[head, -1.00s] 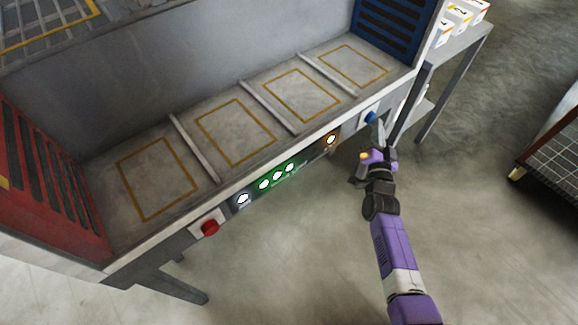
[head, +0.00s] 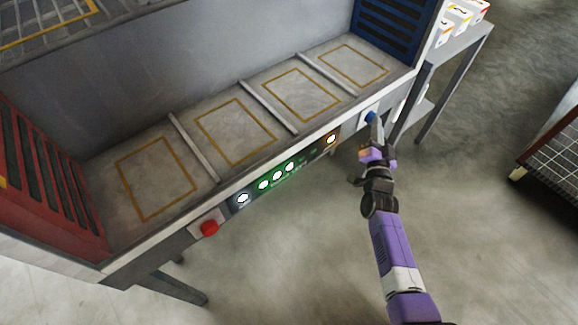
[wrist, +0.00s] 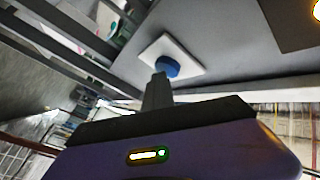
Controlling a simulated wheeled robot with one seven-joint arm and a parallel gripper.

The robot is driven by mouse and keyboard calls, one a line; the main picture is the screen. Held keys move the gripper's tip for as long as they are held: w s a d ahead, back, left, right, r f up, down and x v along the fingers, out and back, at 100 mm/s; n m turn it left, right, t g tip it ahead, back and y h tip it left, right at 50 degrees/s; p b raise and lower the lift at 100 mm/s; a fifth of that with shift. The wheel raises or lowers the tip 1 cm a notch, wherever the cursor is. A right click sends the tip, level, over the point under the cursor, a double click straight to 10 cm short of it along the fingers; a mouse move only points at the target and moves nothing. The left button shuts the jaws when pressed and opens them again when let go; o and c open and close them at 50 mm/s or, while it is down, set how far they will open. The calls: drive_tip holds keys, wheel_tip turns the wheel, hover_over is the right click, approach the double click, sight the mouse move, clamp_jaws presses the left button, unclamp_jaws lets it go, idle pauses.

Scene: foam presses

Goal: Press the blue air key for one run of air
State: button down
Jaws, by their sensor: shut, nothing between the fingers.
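The blue air key (head: 369,116) is a round blue button on a white square plate at the right end of the press's front face. It also shows in the wrist view (wrist: 168,67), just beyond my fingertips. My gripper (head: 376,128) is shut and empty, its fingers pointing up at the key. In the wrist view the closed fingers (wrist: 160,80) reach the lower left edge of the key. I cannot tell whether they touch it.
A side table (head: 470,45) with white boxes stands right. A dark rack (head: 555,150) stands far right. Floor between is clear.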

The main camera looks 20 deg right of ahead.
drive_tip(key=shift+s+a+r, duration=0.1)
drive_tip(key=shift+a, duration=0.1)
drive_tip(key=s+d+b, duration=0.1)
drive_tip(key=s+d, duration=0.1)
drive_tip(key=s, duration=0.3)
drive_tip(key=shift+s+d, duration=0.15)
drive_tip(key=shift+s, duration=0.25)
idle(0.5)
idle(0.4)
